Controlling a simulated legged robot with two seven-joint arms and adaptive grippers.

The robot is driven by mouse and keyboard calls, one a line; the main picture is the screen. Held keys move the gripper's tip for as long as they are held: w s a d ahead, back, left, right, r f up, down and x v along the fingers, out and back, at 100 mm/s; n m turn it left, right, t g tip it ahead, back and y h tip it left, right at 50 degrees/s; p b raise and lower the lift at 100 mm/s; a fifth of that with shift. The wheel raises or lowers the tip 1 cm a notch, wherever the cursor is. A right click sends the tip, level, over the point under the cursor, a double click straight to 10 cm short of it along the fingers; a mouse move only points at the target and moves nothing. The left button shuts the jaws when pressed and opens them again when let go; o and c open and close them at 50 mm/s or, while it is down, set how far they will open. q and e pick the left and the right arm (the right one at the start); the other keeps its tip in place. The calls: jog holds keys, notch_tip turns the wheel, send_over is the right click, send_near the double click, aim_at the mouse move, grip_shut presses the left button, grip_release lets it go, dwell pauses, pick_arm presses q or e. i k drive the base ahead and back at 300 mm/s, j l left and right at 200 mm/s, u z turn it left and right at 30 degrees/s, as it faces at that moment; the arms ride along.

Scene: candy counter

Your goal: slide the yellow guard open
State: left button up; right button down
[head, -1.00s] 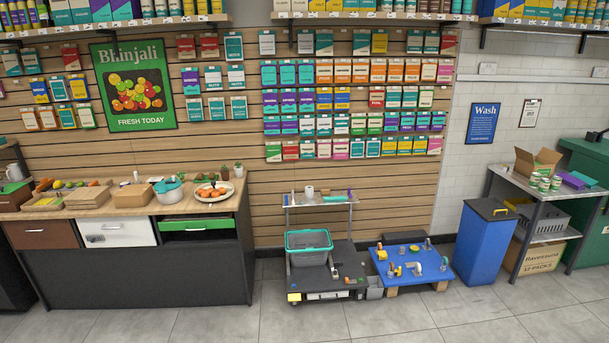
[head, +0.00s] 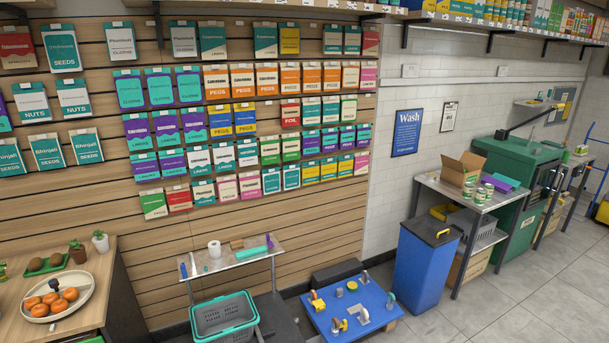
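I cannot tell which thing is the yellow guard. A small yellow part (head: 318,304) stands on the blue board (head: 372,318) low in the middle, among several grey and yellow fittings. A yellow piece (head: 561,107) also shows at the upper end of a black bar over the green machine (head: 520,165) at the right. Both are small and their details are unclear. Neither of my grippers is in view.
A blue bin (head: 422,270) stands between the blue board and a grey table (head: 470,203) with an open carton (head: 461,170) and cans. A teal-rimmed basket (head: 225,317) is at lower left. The tiled floor (head: 520,300) at lower right is clear.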

aim_at(318, 303)
jog(key=i+l+z, duration=0.2)
jog(key=i, duration=0.35)
jog(key=i+z, duration=0.2)
jog(key=i, duration=0.3)
jog(key=i+l+u, duration=0.2)
jog(key=u, duration=0.15)
jog(key=i+l+u, duration=0.85)
jog(key=l+u, duration=0.25)
jog(key=i+l+u, duration=0.1)
jog(key=l+u, duration=0.65)
jog(key=l, duration=0.2)
jog(key=i, duration=0.05)
